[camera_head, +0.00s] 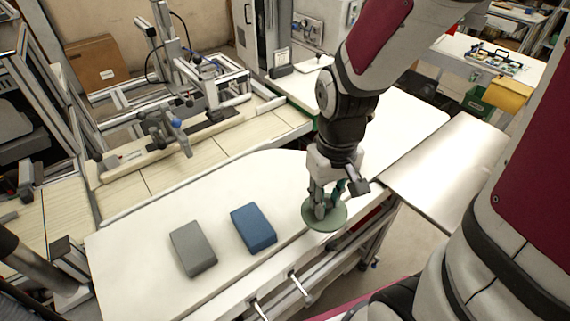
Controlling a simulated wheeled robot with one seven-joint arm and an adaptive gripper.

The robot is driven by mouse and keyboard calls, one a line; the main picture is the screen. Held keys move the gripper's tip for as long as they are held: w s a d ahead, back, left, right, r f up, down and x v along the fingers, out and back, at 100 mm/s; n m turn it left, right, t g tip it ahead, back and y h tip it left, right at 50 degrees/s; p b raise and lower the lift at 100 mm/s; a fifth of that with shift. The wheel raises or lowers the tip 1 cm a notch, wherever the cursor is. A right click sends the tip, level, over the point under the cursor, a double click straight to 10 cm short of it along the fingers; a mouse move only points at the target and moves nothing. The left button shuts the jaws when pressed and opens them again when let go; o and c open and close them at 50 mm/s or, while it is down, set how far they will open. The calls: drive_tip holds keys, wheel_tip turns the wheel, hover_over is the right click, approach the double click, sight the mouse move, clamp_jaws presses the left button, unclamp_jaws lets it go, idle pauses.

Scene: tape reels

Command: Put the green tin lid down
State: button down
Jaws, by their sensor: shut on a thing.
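The green tin lid (325,219) is a round, flat, dull green disc near the front edge of the white table (130,262). My gripper (322,208) points down and is shut on the lid, with its fingers at the lid's upper side. The lid's front part overhangs or lies in front of the table edge in this view. I cannot tell whether the lid touches the table top. The fingers and wrist hide part of the lid.
A blue block (253,228) and a grey block (193,248) lie on the table to the left of my gripper. The table is bare behind them. A metal side surface (450,165) adjoins at the right. An aluminium-framed machine (205,85) stands behind the table.

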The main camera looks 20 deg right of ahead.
drive_tip(key=shift+w+a+f+p, duration=0.25)
drive_tip(key=shift+w+f, duration=0.5)
drive_tip(key=shift+w, duration=0.95)
drive_tip(key=shift+w+a+f, duration=0.35)
drive_tip(key=shift+w+f, duration=0.35)
drive_tip(key=shift+w, duration=1)
drive_tip(key=shift+w+a+f+p, duration=0.25)
drive_tip(key=shift+w+f, duration=0.5)
drive_tip(key=shift+w, duration=0.95)
drive_tip(key=shift+f, duration=0.2)
drive_tip(key=shift+f+b, duration=0.3)
drive_tip(key=shift+f, duration=0.05)
drive_tip(key=shift+f, duration=0.1)
drive_tip(key=c, duration=1.4)
unclamp_jaws()
drive_tip(key=shift+o, duration=0.2)
